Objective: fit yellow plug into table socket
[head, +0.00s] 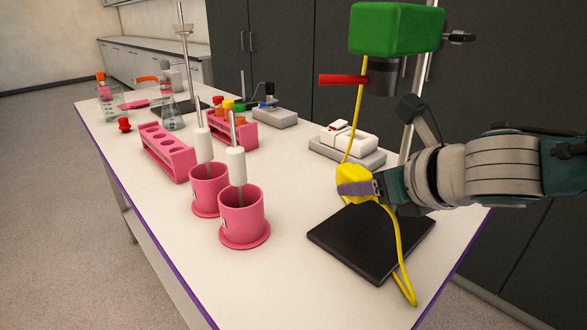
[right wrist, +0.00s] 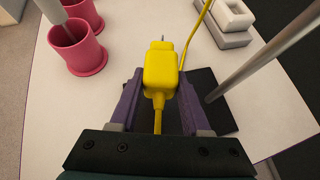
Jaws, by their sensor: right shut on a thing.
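The yellow plug (head: 350,178) is held above the table in my right gripper (head: 357,188). In the right wrist view the plug (right wrist: 160,75) sits between the two purple fingers, its metal prong pointing away from the gripper. A yellow cable (head: 398,245) trails from it and loops down past the black plate. A white block on a grey base (head: 372,158) stands on the table behind the plug; it also shows in the right wrist view (right wrist: 232,15), with a recess in its top. I cannot tell whether it is the socket. My left gripper is not in view.
A green stirrer head (head: 397,28) hangs on a metal rod above a black base plate (head: 350,245). Two pink cups (head: 243,222) with white-handled tools stand left of it. Pink racks (head: 165,155) are farther back. The white tabletop (head: 290,180) between cups and plate is clear.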

